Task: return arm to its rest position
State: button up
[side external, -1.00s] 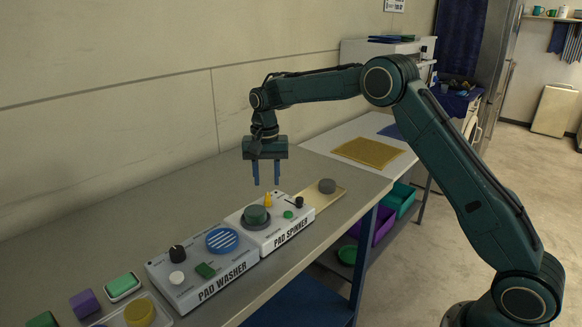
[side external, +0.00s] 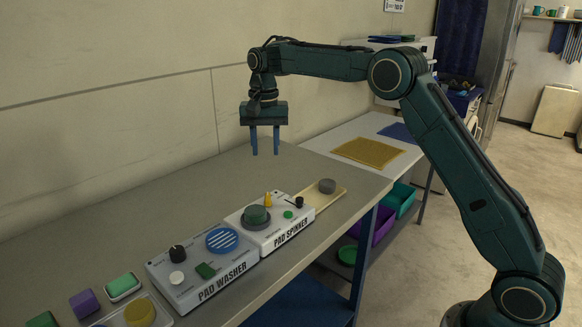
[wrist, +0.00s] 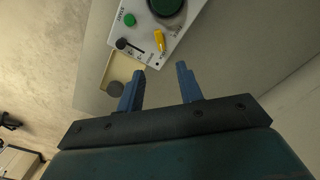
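My gripper (side external: 265,153) hangs pointing down, high above the grey bench, behind the pad spinner. Its two blue fingers are apart with nothing between them. In the wrist view my gripper (wrist: 161,78) also shows open fingers over bare bench. The pad spinner (side external: 268,230) is a white box with a round green pad (side external: 256,217) on top, a yellow lever and a black knob. It shows at the top of the wrist view (wrist: 150,45).
The pad washer (side external: 203,275) stands left of the spinner. A tan board (side external: 334,193) with a grey round pad (side external: 327,186) lies to its right. Sponges and a tray are at front left. A yellow mat (side external: 367,152) lies farther right. A wall runs behind the bench.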

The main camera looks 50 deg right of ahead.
jog(key=s+a+r+n+t, duration=0.15)
jog(key=s+r, duration=0.35)
jog(key=s, duration=0.5)
jog(key=s+a+r+n+t, duration=0.1)
jog(key=s+r+n, duration=0.2)
jog(key=s+r, duration=0.45)
jog(key=s+f+n+t, duration=0.1)
jog(key=s+f, duration=0.3)
jog(key=s, duration=0.7)
jog(key=s+f+n+t, duration=0.2)
jog(key=s+f+n, duration=0.1)
jog(key=s, duration=0.8)
jog(key=shift+a+f+n, duration=0.25)
jog(key=shift+f+n, duration=0.1)
jog(key=shift+f, duration=0.55)
